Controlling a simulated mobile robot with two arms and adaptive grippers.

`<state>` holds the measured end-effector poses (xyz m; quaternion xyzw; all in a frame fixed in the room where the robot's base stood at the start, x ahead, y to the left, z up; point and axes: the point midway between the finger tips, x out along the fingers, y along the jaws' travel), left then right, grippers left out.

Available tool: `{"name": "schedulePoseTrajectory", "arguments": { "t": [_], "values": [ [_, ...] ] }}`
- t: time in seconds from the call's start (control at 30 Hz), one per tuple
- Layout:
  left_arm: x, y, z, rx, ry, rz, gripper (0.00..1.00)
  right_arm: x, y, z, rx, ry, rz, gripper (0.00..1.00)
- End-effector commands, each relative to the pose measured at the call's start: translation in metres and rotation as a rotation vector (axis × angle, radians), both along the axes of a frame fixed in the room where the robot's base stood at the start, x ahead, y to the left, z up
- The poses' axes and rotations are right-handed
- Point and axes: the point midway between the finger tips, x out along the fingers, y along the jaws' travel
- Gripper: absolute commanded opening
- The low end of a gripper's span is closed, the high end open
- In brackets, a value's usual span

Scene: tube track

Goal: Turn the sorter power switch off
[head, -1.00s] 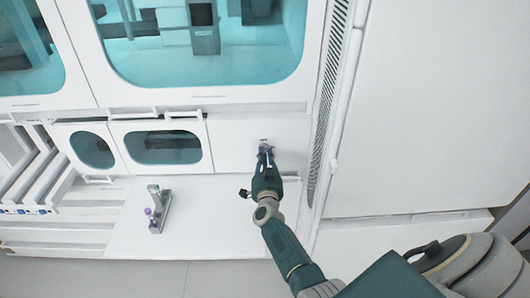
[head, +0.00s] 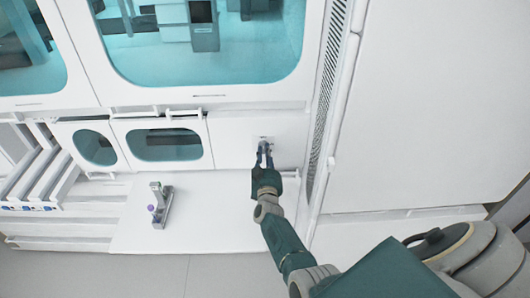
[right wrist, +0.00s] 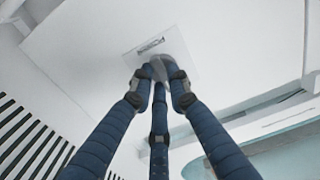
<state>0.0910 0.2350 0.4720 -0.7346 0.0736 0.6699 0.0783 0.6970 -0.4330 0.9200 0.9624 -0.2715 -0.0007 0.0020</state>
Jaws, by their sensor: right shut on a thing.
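The power switch sits on a small pale plate (right wrist: 180,50) on the sorter's white front panel (head: 232,140), right of the small windows. My right gripper (head: 264,148) reaches up to this plate. In the right wrist view my right gripper (right wrist: 160,72) has its blue fingers drawn together around a grey knob (right wrist: 172,68) on the plate, which looks like the switch. The fingertips hide much of the knob, so its exact angle is unclear. My left gripper does not show.
A small grey stand with a purple-capped tube (head: 158,205) is on the white ledge (head: 205,215) to the left. White rails (head: 35,175) are at the far left. A dark vent strip (head: 325,110) runs right of the panel. The ledge between stand and arm is clear.

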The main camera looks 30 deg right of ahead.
Motion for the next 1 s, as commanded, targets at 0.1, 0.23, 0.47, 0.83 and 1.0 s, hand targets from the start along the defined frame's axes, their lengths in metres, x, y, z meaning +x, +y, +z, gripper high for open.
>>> {"name": "schedulePoseTrajectory", "arguments": {
  "t": [0.1, 0.23, 0.47, 0.83, 1.0],
  "values": [
    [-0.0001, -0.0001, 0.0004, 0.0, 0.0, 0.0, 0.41, -0.0001, 0.0008, -0.0011, -0.008, 0.007, 0.001, 0.0],
    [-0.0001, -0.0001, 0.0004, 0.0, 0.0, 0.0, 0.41, -0.0002, 0.0007, -0.0012, -0.01, 0.009, 0.001, 0.0],
    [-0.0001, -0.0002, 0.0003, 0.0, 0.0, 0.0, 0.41, -0.0002, 0.0006, -0.0012, -0.01, 0.009, 0.001, 0.0],
    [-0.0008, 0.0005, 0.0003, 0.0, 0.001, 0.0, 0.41, -0.0003, 0.0003, -0.0004, -0.009, 0.007, 0.0, 0.35],
    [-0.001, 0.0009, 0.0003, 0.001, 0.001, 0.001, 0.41, -0.0097, 0.0064, -0.0017, -0.007, 0.007, 0.0, 0.35]
  ]
}}
